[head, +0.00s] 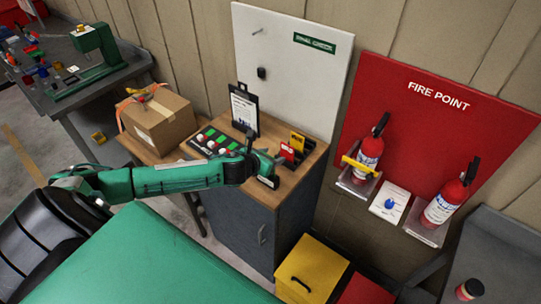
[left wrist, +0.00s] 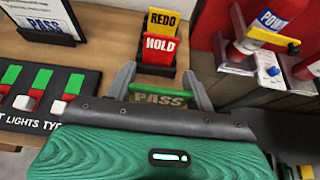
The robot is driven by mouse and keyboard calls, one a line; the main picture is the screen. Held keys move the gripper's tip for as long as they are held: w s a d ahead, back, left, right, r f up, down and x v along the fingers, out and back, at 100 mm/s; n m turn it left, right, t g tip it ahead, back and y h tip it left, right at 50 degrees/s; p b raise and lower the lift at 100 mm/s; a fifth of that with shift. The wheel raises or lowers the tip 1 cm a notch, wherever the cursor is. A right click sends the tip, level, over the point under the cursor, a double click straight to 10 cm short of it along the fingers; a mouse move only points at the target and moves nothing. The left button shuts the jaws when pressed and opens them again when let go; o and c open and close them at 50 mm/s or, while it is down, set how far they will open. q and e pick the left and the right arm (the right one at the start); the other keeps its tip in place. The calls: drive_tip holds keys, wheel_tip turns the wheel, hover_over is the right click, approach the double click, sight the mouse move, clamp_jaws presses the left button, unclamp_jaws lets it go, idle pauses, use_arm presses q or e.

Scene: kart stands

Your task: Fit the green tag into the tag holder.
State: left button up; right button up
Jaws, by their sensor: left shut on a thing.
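The green PASS tag (left wrist: 160,99) is between the two fingers of my left gripper (left wrist: 160,88), which is shut on it. Its lower part is hidden behind the gripper body. The black tag holder (left wrist: 152,70) stands just beyond the tag in the left wrist view, with a red HOLD tag (left wrist: 159,49) in front of a yellow REDO tag (left wrist: 161,22). I cannot tell whether the green tag touches the holder. In the head view my left gripper (head: 268,164) is over the cabinet top, left of the red tag (head: 287,151) and yellow tag (head: 297,141). My right gripper is not in view.
A black switch panel (left wrist: 45,95) with green and red marks lies left of the gripper. A clipboard stand (head: 244,108) is behind it. A cardboard box (head: 158,122) sits further left. Fire extinguishers (head: 368,155) stand on wall shelves to the right. Bare wood (left wrist: 100,45) shows left of the holder.

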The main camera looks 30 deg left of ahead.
use_arm(q)
drive_tip(key=shift+f+b, duration=0.55)
drive_tip(key=shift+f, duration=0.55)
drive_tip(key=shift+f+b, duration=0.55)
drive_tip(key=shift+f, duration=0.4)
drive_tip(key=o, duration=1.1)
drive_tip(key=shift+s+a+r, duration=0.1)
drive_tip(key=shift+s+r, duration=0.1)
drive_tip(key=shift+s, duration=0.35)
drive_tip(key=d+b+v, duration=0.1)
drive_tip(key=b+v, duration=0.3)
drive_tip(key=v, duration=0.8)
drive_tip(key=shift+s+a+r, duration=0.2)
drive_tip(key=shift+a, duration=0.25)
